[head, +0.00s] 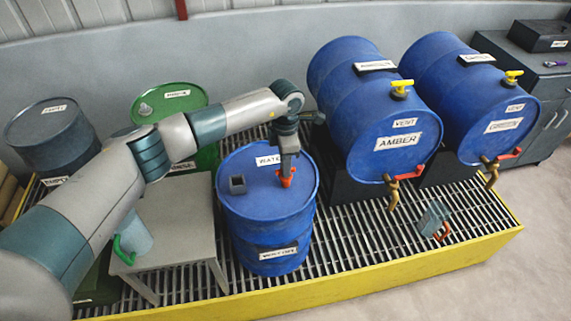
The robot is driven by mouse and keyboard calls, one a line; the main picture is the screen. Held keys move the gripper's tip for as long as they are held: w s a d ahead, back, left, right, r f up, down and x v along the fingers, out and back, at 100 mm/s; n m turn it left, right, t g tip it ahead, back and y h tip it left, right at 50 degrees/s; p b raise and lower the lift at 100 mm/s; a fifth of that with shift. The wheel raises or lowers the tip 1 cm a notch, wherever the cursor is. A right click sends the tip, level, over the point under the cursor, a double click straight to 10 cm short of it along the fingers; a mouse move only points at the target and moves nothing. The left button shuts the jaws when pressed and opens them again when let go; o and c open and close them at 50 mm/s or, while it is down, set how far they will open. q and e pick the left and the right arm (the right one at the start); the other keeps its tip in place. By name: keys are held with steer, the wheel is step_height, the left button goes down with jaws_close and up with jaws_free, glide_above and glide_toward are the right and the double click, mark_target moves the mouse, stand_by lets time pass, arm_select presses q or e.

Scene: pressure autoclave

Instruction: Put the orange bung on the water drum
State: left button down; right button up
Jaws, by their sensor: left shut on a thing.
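The water drum (265,215) is an upright blue drum with white labels, standing on the grated deck in the middle. My left gripper (287,172) reaches over its top from the left and points down. It is shut on the orange bung (287,180), which is at the right part of the drum's lid. The bung looks at or just above the lid; I cannot tell whether it sits in an opening, since the fingers hide part of it. A small dark square piece (237,185) is on the lid's left side. My right gripper is not in view.
Two blue drums, the amber drum (375,110) and another (470,90), lie on cradles at right with taps. A grey table (170,235) with a green-handled jug (132,238) stands left. A red-handled grey container (432,218) is on the grate (350,255).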

arm_select(q)
steer(key=shift+f, duration=0.15)
steer(key=c, duration=1.8)
jaws_free()
steer(key=shift+r, duration=0.45)
steer(key=shift+r+b, duration=1.9)
steer(key=shift+r, duration=3.85)
